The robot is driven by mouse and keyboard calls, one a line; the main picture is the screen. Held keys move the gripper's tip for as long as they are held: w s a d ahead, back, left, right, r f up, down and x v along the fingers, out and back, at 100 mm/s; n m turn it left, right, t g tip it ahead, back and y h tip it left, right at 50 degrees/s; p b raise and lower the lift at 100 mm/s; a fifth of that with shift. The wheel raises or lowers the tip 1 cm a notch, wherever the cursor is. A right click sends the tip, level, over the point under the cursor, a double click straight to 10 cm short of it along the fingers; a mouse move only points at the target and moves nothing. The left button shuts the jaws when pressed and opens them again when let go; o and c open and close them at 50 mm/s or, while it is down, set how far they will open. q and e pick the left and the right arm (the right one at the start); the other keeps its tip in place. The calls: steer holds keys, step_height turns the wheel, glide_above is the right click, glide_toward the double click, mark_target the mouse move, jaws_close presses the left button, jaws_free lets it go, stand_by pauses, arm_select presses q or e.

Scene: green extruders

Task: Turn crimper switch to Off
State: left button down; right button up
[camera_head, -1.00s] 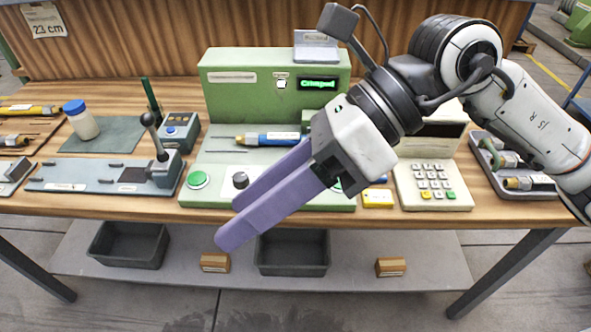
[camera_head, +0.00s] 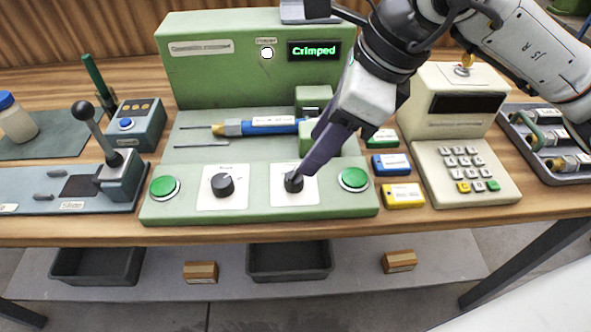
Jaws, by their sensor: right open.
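The green crimper machine (camera_head: 200,80) stands on the table, with a lit display reading "Crimped" (camera_head: 314,51) and a white round light beside it. Its front panel has two black knobs on white plates, a left knob (camera_head: 222,186) and a right knob (camera_head: 293,182), between two green buttons. My right gripper (camera_head: 301,174) reaches down from the upper right with its purple fingers at the right knob. Fingertips and knob overlap, so I cannot tell whether they touch. The labels above the knobs are too small to read. My left gripper is not in view.
A blue tool (camera_head: 270,124) lies on the machine's bed. A lever press (camera_head: 120,175) stands at left, a keypad terminal (camera_head: 470,165) at right. Green, blue and yellow small boxes (camera_head: 403,195) lie close right of the panel. A tray of connectors (camera_head: 565,180) is far right.

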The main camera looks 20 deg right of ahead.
mark_target(296, 174)
steer(key=x, duration=0.8)
steer(key=shift+a+f, duration=0.1)
steer(key=shift+f, duration=0.15)
steer(key=c, duration=1)
